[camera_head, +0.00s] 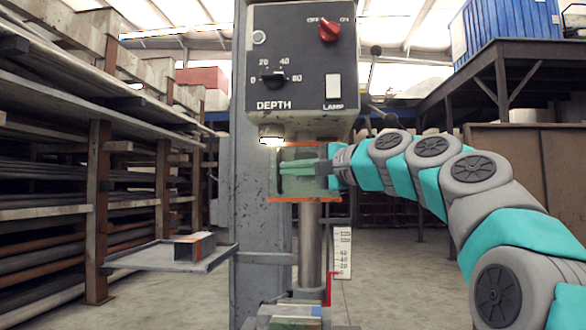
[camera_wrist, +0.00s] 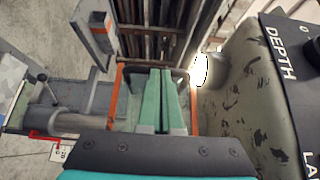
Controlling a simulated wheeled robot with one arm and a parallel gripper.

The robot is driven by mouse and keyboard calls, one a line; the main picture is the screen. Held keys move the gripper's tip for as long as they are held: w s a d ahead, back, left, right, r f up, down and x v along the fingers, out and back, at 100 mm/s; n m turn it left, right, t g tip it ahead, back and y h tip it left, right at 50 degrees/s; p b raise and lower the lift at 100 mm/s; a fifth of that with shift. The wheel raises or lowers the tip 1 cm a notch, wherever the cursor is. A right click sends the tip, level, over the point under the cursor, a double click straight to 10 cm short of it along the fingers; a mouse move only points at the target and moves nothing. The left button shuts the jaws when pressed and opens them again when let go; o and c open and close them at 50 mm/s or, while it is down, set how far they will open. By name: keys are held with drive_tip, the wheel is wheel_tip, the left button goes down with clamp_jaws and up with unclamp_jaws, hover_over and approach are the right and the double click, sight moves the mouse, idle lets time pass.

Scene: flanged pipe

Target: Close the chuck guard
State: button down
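The chuck guard (camera_head: 315,187) is a clear greenish panel with orange edges, hanging under the drill head in front of the spindle area. A dark curved handle (camera_head: 281,180) is on it. In the wrist view one orange edge of the guard (camera_wrist: 196,118) shows to the right of the fingers. My gripper (camera_head: 284,168) reaches in from the right, its green fingers lying across the guard. Whether the fingers touch the handle is unclear. The chuck itself cannot be made out.
The drill head (camera_head: 300,70) with its red switch and depth knob is just above. A lit lamp (camera_head: 272,139) is under it. A small side tray (camera_head: 173,257) juts out left. A depth scale (camera_head: 342,252) stands below right. Racks stand left and right.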

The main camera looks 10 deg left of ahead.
drive_tip(key=v, duration=1.4)
drive_tip(key=shift+w+b, duration=0.2)
drive_tip(key=shift+b, duration=0.25)
